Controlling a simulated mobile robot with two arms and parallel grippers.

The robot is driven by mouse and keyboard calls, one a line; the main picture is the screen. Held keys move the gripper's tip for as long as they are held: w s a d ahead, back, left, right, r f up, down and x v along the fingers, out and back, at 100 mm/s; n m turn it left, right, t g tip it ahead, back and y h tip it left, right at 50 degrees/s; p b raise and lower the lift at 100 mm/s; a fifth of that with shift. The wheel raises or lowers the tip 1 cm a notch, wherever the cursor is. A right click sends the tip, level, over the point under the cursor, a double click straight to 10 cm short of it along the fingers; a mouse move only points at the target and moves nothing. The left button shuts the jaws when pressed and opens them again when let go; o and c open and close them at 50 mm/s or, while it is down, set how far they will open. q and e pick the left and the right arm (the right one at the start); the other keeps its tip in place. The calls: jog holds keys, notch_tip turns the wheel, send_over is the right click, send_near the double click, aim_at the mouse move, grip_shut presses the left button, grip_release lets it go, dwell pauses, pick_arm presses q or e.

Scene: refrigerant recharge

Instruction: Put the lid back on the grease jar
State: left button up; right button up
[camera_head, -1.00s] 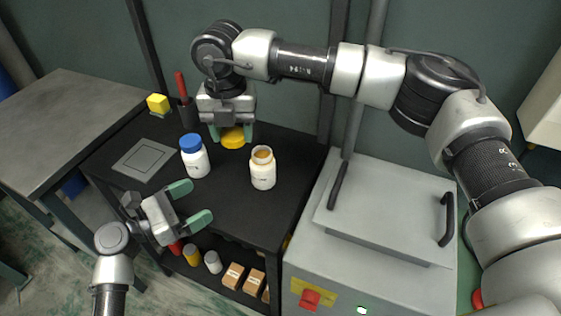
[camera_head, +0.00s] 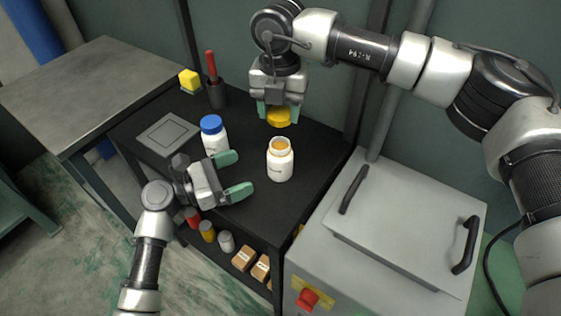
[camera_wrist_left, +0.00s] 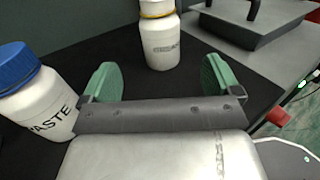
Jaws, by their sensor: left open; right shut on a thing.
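The open grease jar (camera_head: 280,163) is a white jar with yellow-brown content showing at its mouth. It stands upright on the black bench. The yellow lid (camera_head: 279,117) is in my right gripper (camera_head: 279,110), which is shut on it and holds it just behind and above the jar, apart from it. My left gripper (camera_head: 238,173) is open and empty, left of the jar, with its fingers pointing towards it. In the left wrist view the jar (camera_wrist_left: 160,42) stands beyond and between the green fingertips (camera_wrist_left: 160,82); its top is cut off.
A yellow block (camera_head: 189,79), a dark cup with a red-handled tool (camera_head: 216,94) and a square mat (camera_head: 167,134) are further back. A grey machine (camera_head: 385,240) stands right.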

pick_arm(q)
jog(key=x, duration=1.1)
jog(key=c, duration=1.3)
jog(key=shift+a, duration=0.1)
pick_arm(e)
send_over(280, 147)
jog(key=shift+f, duration=2.5)
